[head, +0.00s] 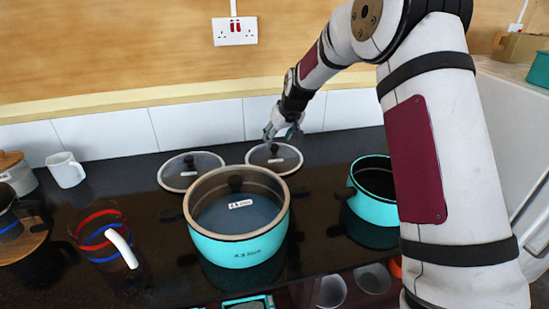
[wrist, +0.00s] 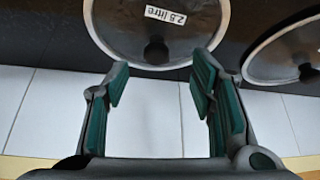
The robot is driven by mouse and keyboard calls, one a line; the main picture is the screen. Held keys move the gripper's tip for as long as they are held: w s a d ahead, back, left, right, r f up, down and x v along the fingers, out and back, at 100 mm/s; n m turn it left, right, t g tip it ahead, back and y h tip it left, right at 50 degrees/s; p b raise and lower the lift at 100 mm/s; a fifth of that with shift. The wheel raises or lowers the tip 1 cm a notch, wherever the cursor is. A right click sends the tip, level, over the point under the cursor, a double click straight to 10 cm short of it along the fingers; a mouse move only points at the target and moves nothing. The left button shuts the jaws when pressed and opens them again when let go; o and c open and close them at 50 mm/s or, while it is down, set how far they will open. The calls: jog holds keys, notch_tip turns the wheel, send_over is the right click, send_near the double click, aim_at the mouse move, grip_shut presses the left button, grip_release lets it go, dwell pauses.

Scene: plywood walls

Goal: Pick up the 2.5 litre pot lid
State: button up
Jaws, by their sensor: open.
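The 2.5 litre pot lid (head: 287,164) is a round glass lid with a pale rim, a dark knob and a white label. It lies flat on the dark counter near the tiled wall. In the wrist view the lid (wrist: 190,38) is at the top centre, its label reads "2.5 litre", and its dark knob is between and just beyond the fingertips. My gripper (head: 281,136) is over the wall side of the lid. In the wrist view my gripper (wrist: 160,72) is open, with nothing between its green-padded fingers.
A second glass lid (head: 176,173) lies left of it. A turquoise 4.5 litre pot (head: 238,249) with a lid on stands in front. An open turquoise pot (head: 373,208) is to the right. A white mug (head: 66,170) and a striped glass jug (head: 100,238) are left. The tiled wall (head: 200,122) is close behind.

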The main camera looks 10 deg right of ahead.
aim_at(274, 146)
jog(key=shift+w+x, duration=0.15)
jog(key=shift+x, duration=1.5)
jog(key=shift+w+x, duration=0.15)
jog(key=shift+x, duration=1.55)
jog(key=shift+d+r, duration=0.15)
jog(key=shift+d, duration=0.05)
grip_shut()
